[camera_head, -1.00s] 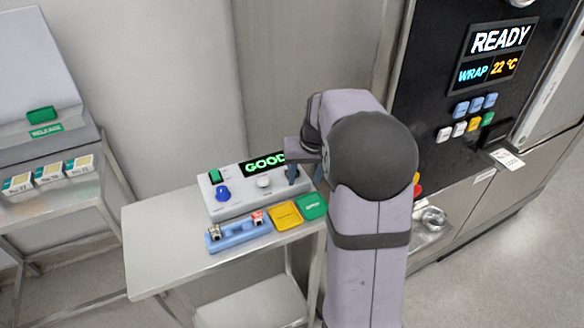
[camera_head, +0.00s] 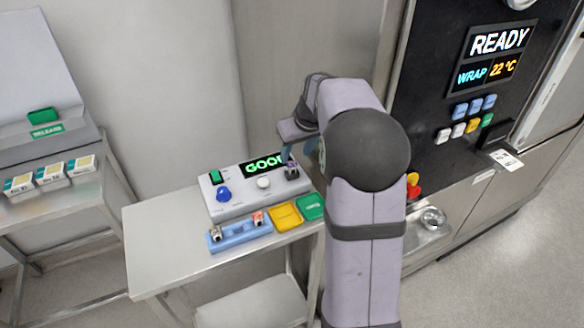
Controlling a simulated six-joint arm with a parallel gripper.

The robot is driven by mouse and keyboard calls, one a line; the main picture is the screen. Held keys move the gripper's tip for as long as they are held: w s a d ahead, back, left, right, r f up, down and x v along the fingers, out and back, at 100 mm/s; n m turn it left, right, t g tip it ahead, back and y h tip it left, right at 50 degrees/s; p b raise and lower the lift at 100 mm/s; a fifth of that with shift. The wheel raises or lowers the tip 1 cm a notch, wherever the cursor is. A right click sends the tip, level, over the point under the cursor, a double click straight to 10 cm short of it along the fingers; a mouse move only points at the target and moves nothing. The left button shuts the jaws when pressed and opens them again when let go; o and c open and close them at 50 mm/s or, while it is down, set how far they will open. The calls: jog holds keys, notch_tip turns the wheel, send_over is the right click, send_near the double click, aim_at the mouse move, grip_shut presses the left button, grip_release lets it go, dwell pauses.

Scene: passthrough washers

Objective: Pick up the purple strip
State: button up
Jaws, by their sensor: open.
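A small dark piece with a purplish top (camera_head: 291,170) stands at the right end of the grey tester box; it looks like the purple strip, but it is too small to be sure. My gripper (camera_head: 298,153) is open, just above and behind this piece, and partly hidden by my own arm. I see nothing held in it. The tester box (camera_head: 238,205) has a green "GOOD" display, its right end covered by my gripper.
A blue holder (camera_head: 234,236) with a white-and-dark piece (camera_head: 215,234) and a reddish piece (camera_head: 258,219) lies in front. Yellow (camera_head: 285,215) and green (camera_head: 311,207) pads sit beside it. The table's left part (camera_head: 165,240) is clear.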

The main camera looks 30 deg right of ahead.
aim_at(293, 163)
jog(key=shift+w+a+f+p, duration=0.1)
jog(key=shift+f+p, duration=0.3)
jog(key=shift+p, duration=0.1)
jog(key=shift+p+x, duration=0.85)
jog(key=shift+x, duration=1.3)
grip_shut()
